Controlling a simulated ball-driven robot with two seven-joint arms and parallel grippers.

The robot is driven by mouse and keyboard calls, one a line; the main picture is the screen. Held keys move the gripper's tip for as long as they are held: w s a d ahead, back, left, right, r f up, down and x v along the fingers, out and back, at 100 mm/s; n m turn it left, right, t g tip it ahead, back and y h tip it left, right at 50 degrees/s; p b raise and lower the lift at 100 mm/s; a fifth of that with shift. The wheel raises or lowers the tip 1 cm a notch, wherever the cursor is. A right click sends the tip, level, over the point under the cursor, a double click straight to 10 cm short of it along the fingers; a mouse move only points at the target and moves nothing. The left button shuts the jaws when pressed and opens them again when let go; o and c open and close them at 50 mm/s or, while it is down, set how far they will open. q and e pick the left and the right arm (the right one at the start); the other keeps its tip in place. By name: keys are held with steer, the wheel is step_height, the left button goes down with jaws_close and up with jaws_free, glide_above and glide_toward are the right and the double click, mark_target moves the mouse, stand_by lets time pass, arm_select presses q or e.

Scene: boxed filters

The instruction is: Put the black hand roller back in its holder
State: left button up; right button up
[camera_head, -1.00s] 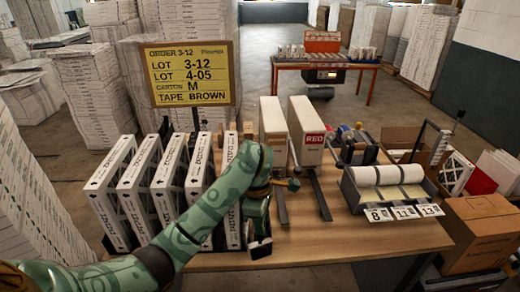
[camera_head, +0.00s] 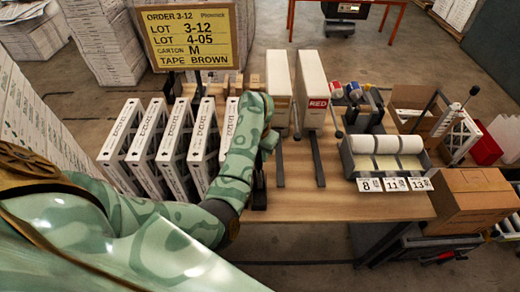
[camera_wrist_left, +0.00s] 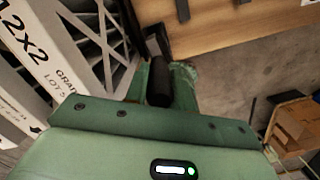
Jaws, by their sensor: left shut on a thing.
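My left gripper (camera_head: 262,165) is above the front edge of the table, just right of the row of white filters. It is shut on a black cylindrical part, which I take to be the black hand roller. In the left wrist view the black roller (camera_wrist_left: 158,78) sits between the green fingers, beside the white filter frame. In the head view a dark upright piece (camera_head: 258,196) shows below the gripper at the table's front edge; I cannot tell whether it is the roller or its holder. The arm hides much of this spot. My right gripper is out of view.
Several white filters (camera_head: 160,150) stand left of the gripper. Two tall cartons (camera_head: 313,90) with dark rails in front stand to its right. A label-roll rack (camera_head: 385,165) and a tape dispenser (camera_head: 362,108) stand farther right. The front middle of the tabletop (camera_head: 300,200) is bare.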

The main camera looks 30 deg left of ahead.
mark_target(259, 173)
arm_select(q)
steer(key=shift+f+b, duration=0.55)
steer(key=shift+f, duration=0.1)
step_height(259, 173, down, 11)
steer(key=b, duration=1)
steer(key=shift+f, duration=0.2)
steer(key=o, duration=1.1)
steer(key=shift+c, duration=0.2)
steer(key=r+p, duration=0.2)
steer(key=r, duration=0.3)
steer(key=s+r+p, duration=0.1)
steer(key=r+p, duration=0.1)
steer(key=r, duration=0.4)
steer(key=r+p, duration=0.2)
steer(key=r, duration=0.3)
steer(key=shift+s+r, duration=0.2)
steer(key=shift+s, duration=0.05)
